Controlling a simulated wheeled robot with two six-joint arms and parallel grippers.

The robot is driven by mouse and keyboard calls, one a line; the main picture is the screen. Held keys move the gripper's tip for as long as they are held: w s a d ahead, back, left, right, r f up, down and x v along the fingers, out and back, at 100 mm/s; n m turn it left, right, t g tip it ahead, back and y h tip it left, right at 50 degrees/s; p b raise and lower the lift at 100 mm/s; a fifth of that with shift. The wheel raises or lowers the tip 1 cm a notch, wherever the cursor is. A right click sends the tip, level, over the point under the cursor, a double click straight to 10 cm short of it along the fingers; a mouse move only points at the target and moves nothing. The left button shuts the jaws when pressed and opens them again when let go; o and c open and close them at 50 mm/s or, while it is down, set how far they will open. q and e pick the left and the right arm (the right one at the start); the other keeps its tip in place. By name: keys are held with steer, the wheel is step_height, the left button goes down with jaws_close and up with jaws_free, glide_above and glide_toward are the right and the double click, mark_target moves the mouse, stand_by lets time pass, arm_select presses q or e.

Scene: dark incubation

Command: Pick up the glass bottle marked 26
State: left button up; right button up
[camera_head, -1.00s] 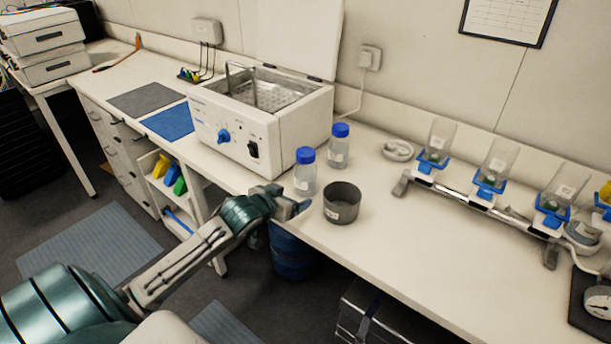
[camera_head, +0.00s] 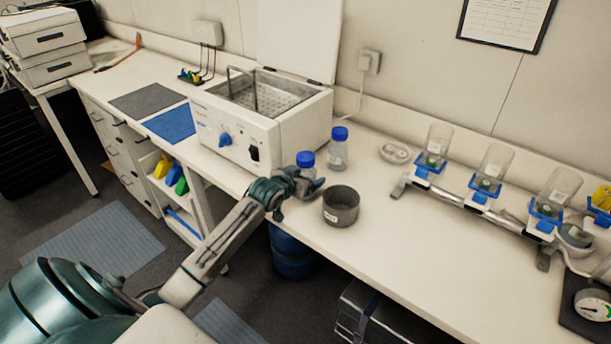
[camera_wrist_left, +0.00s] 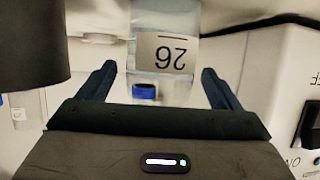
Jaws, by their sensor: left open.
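The glass bottle marked 26 (camera_wrist_left: 165,50) shows upside down in the left wrist view, its label facing the camera, between the two spread fingers of my left gripper (camera_wrist_left: 158,70). Neither finger visibly presses on the glass. In the head view, a blue-capped bottle (camera_head: 306,160) stands at the bench's front, left of a grey pot. My left gripper (camera_head: 304,188) is open in front of this bottle and hides most of its body. A second blue-capped bottle (camera_head: 338,151) stands behind it to the right. My right gripper is not in view.
The grey pot (camera_head: 341,206) stands close to the right of my left gripper. A white water bath (camera_head: 262,120) stands close behind on the left. A rack with several clear cups (camera_head: 486,190) is farther right. The bench front (camera_head: 400,255) is clear.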

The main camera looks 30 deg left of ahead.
arm_select(q)
steer(key=shift+w+f, duration=0.25)
steer(key=shift+w, duration=0.25)
steer(key=c, duration=1.3)
steer(key=shift+r, duration=0.1)
steer(key=shift+c, duration=0.4)
steer(key=shift+r, duration=0.1)
